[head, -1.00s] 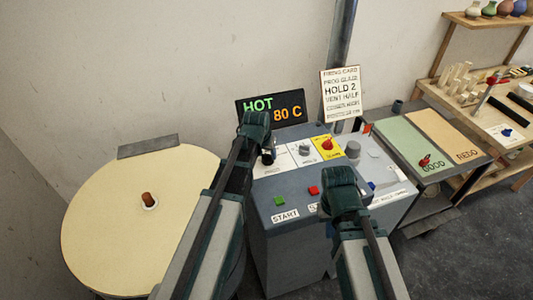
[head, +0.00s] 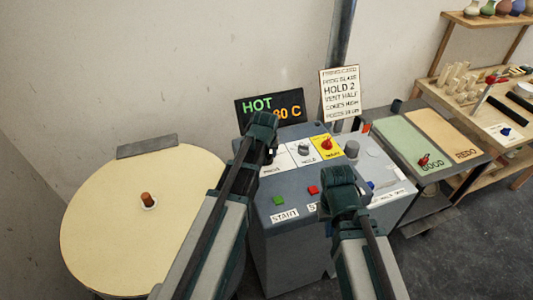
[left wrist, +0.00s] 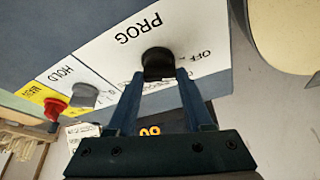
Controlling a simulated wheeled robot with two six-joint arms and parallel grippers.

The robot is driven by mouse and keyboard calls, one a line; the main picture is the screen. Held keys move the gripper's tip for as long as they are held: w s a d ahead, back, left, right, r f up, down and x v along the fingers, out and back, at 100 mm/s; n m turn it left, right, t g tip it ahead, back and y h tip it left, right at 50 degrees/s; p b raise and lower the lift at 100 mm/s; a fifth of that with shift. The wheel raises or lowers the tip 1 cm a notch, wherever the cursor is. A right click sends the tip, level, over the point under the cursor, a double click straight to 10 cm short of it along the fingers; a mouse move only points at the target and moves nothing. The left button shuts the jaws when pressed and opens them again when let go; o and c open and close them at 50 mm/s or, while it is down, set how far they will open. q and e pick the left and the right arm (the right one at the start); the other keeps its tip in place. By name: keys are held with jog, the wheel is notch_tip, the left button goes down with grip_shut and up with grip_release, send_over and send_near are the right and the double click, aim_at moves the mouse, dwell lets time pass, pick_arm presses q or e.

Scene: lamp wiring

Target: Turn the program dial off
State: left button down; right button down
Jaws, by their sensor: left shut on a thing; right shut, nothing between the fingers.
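The black program dial (left wrist: 158,63) sits on a white plate marked PROG, with OFF printed beside it, in the left wrist view. My left gripper (left wrist: 160,76) is shut on the dial, one finger on each side. Its fingers hide part of the plate's lettering. In the head view my left gripper (head: 268,152) is over the left end of the control panel and mostly hides the dial. My right gripper (head: 342,185) is shut and empty above the panel's front right part, near the red button.
The grey HOLD dial (head: 303,149) and a red knob (head: 326,144) on yellow stand right of the program dial. Green (head: 279,200) and red (head: 313,190) buttons are in front. The display (head: 270,108) reads HOT, 80 C. A round cream lid (head: 110,220) lies left.

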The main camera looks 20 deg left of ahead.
pick_arm(q)
jog(key=shift+c, duration=1.5)
grip_release()
jog(key=shift+r, duration=0.15)
jog(key=p+v, duration=1.2)
jog(key=v, duration=0.1)
jog(key=shift+s+r+p, duration=0.15)
jog(key=shift+r+p, duration=0.1)
jog(key=shift+p, duration=0.1)
